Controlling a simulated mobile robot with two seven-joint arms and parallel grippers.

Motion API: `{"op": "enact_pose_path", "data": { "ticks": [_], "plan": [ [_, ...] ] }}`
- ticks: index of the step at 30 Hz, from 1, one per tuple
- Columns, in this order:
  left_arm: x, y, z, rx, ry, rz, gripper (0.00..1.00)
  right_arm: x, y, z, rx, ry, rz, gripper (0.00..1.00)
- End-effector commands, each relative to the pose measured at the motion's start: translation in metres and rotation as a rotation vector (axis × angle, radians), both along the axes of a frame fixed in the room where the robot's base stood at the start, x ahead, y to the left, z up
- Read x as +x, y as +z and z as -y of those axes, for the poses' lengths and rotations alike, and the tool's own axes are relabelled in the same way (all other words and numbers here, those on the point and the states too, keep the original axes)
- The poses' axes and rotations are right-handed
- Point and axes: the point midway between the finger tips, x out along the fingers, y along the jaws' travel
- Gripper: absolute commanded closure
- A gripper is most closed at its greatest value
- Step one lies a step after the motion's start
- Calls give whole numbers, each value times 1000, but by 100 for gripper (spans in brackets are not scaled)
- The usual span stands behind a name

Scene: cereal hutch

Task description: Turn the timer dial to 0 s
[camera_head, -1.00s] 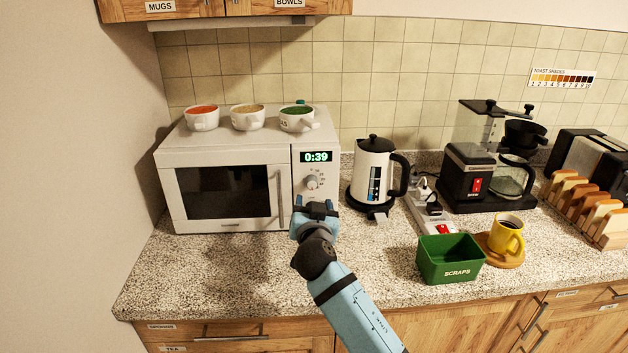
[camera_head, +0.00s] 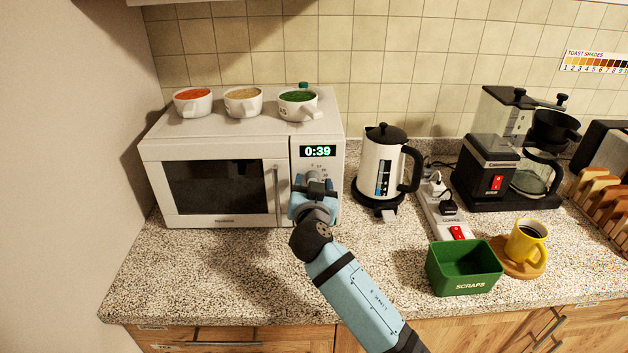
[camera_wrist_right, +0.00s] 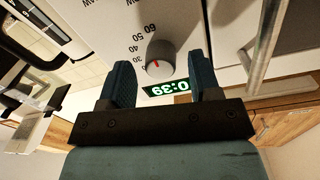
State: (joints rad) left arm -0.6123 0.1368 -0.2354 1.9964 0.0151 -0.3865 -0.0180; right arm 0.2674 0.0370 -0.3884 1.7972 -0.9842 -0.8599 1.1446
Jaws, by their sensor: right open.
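The white microwave (camera_head: 215,150) stands at the left of the counter, its display (camera_head: 317,152) reading 0:39. The timer dial (camera_wrist_right: 160,58) is a round grey knob with a red mark, with printed numbers such as 30, 40, 50 and 60 beside it in the wrist view. My right gripper (camera_head: 315,182) is in front of the microwave's control panel and covers the dial in the head view. In the wrist view its two blue fingers (camera_wrist_right: 160,80) are open, one on each side of the dial's line, with nothing between them gripped. My left gripper is not in view.
The microwave's door handle (camera_head: 279,195) is just left of my right gripper. Several soup mugs (camera_head: 243,103) stand on top. A kettle (camera_head: 384,165) is to the right, then a power strip (camera_head: 443,215), a green scraps bin (camera_head: 464,272) and a yellow mug (camera_head: 528,243).

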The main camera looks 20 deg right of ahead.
Motion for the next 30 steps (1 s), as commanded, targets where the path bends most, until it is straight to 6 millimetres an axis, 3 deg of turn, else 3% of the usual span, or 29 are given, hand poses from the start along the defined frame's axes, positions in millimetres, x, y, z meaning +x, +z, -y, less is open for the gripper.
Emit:
{"op": "enact_pose_path", "data": {
  "ticks": [8, 12, 15, 30],
  "plan": [
    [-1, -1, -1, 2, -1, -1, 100, 0, 0, 0, 0, 0, 0, 43],
    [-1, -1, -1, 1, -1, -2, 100, 0, 0, 0, 0, 0, 0, 75],
    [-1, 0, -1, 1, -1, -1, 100, 0, 0, 0, 0, 0, 0, 92],
    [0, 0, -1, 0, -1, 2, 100, 0, 0, 0, -126, -1, -36, 92]
  ]
}}
